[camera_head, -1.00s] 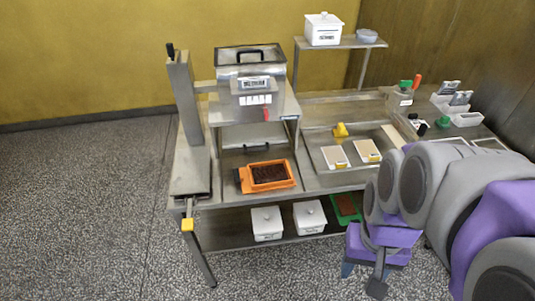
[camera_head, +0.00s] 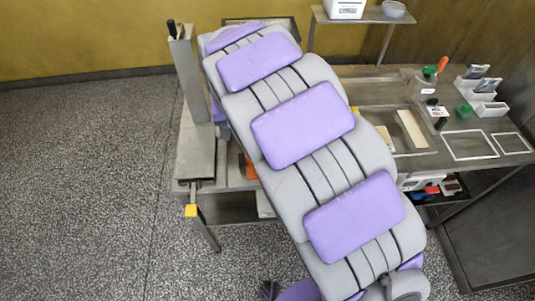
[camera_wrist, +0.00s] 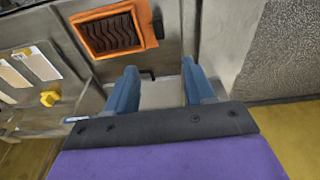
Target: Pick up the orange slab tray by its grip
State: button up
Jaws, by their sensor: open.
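The orange slab tray (camera_wrist: 141,25) shows at the top of the wrist view, with a dark wavy-patterned slab (camera_wrist: 111,34) inside it. Its black grip (camera_wrist: 158,25) is partly in view at its right side. In the head view my arm hides nearly all of the tray; only a sliver of orange (camera_head: 250,168) shows beside it. My gripper (camera_wrist: 158,78) is open with blue fingers and nothing between them. In the wrist view the tray lies beyond the fingertips, up and to the left, apart from them.
A steel post with a yellow-tipped handle (camera_head: 191,210) stands left of my arm. Pale boards and a yellow knob (camera_wrist: 49,98) lie left in the wrist view. White bins (camera_head: 490,108) and frames (camera_head: 470,145) are at the table's right. Open floor lies left.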

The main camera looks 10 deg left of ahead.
jog(key=b, duration=0.3)
send_over(241, 158)
jog(key=f, duration=1.2)
jog(key=shift+s+a, duration=0.1)
jog(key=shift+s, duration=0.2)
jog(key=f, duration=0.1)
jog(key=f+b, duration=0.1)
jog(key=f, duration=0.2)
jog(key=shift+w+d+f, duration=0.25)
jog(key=shift+f, duration=0.05)
jog(key=shift+a+f, duration=0.1)
jog(key=shift+f, duration=0.2)
jog(key=shift+c, duration=0.3)
grip_shut()
